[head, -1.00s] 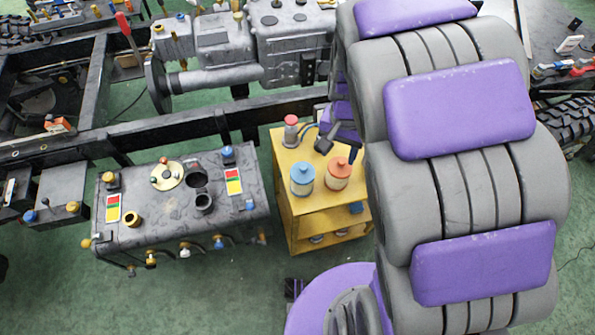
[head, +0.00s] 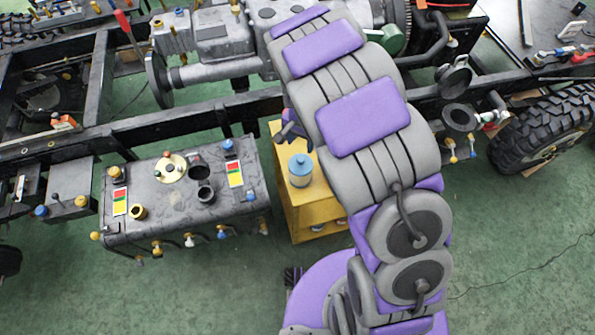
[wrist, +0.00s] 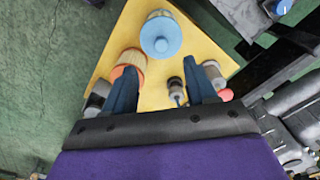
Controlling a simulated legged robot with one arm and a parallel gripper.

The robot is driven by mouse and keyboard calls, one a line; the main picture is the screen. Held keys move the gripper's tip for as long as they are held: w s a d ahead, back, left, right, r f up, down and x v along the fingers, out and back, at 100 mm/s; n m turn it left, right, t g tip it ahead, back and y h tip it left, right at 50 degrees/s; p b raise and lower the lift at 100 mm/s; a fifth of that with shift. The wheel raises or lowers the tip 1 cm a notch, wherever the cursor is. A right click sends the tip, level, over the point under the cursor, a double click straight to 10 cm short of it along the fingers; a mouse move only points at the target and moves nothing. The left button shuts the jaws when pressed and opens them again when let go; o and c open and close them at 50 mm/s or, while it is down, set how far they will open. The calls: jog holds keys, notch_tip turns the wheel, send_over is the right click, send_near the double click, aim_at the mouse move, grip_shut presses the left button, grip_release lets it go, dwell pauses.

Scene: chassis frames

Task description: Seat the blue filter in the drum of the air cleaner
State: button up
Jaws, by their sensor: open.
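The blue filter (head: 301,170) stands upright on the yellow cart (head: 311,221), with a blue lid and a pale body. In the wrist view the blue filter (wrist: 161,36) lies ahead of my gripper (wrist: 160,69), between the lines of the two fingers and apart from them. My gripper is open and empty above the cart; in the head view my arm mostly hides it. A dark round open housing (head: 460,118) on the truck frame at the right looks like the air cleaner drum, but I cannot be sure.
An orange filter (wrist: 130,64) stands beside the blue one, partly behind my left finger. A red-capped container (wrist: 225,95) is near my right finger. A dark tank (head: 135,215) stands left of the cart, and the truck frame (head: 190,125) runs behind. Green floor at the front right is clear.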

send_over(302, 159)
jog(key=d, duration=0.1)
jog(key=f, duration=0.5)
jog(key=shift+s+d+b, duration=0.15)
jog(key=shift+s+b, duration=0.15)
jog(key=shift+b, duration=0.1)
jog(key=a+f, duration=0.2)
jog(key=a, duration=0.1)
jog(key=shift+w+a+f+b, duration=0.1)
jog(key=shift+w+f+b, duration=0.1)
jog(key=shift+f+b, duration=0.2)
jog(key=d+f, duration=0.2)
jog(key=f, duration=0.1)
jog(key=shift+w+b, duration=0.15)
jog(key=shift+b, duration=0.2)
jog(key=shift+d, duration=0.4)
jog(key=shift+a, duration=0.1)
jog(key=shift+c, duration=0.2)
